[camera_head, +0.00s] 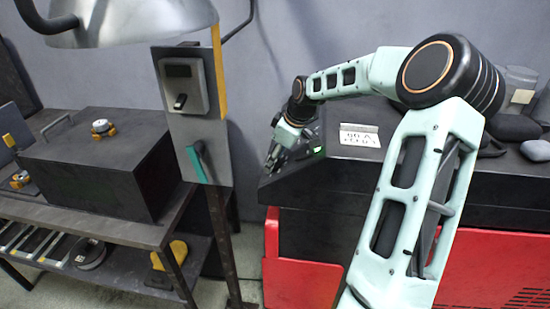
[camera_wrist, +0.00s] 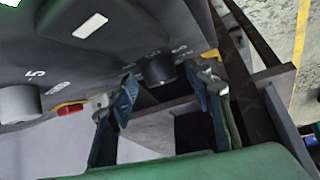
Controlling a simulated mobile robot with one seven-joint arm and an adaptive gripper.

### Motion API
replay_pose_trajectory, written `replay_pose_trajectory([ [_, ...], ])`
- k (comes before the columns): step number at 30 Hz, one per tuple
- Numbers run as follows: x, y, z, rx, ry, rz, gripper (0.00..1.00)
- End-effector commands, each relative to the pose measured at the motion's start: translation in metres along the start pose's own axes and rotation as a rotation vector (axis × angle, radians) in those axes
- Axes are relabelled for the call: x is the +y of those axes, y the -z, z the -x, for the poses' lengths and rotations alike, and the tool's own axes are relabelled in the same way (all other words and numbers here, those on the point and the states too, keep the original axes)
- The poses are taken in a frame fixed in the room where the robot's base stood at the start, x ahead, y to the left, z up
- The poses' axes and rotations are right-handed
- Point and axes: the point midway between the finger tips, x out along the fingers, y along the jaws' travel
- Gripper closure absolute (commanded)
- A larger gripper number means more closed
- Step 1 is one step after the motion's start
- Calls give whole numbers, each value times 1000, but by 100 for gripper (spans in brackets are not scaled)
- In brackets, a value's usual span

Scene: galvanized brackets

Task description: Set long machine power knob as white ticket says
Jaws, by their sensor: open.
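The long machine is a dark cabinet on a red base (camera_head: 300,262) at the right of the head view. Its white ticket (camera_head: 360,135) stands on top; its small print is hard to read. My gripper (camera_head: 274,162) is at the machine's left end. In the wrist view my open gripper (camera_wrist: 163,80) has its fingers on either side of a dark round knob (camera_wrist: 158,69) with marks around it on the dark panel (camera_wrist: 110,55). I cannot tell whether the fingers touch it. A larger grey knob (camera_wrist: 17,104) is at the left. Which one is the power knob is unclear.
A small red part (camera_wrist: 71,109) is beside the grey knob. In the head view, a post with a grey box (camera_head: 183,85) and a teal lever (camera_head: 196,162) stands left of my gripper. A bench with a dark box (camera_head: 95,165) is further left.

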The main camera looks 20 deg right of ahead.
Motion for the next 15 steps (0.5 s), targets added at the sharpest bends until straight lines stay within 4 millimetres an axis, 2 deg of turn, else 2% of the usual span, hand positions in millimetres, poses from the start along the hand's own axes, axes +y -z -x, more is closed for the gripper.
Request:
replay_pose_trajectory([
  [3, 0, 0, 0, 0, 0, 0, 54],
  [12, 0, 0, 0, 0, 0, 0, 87],
  [15, 0, 0, 1, 0, 0, 0, 95],
])
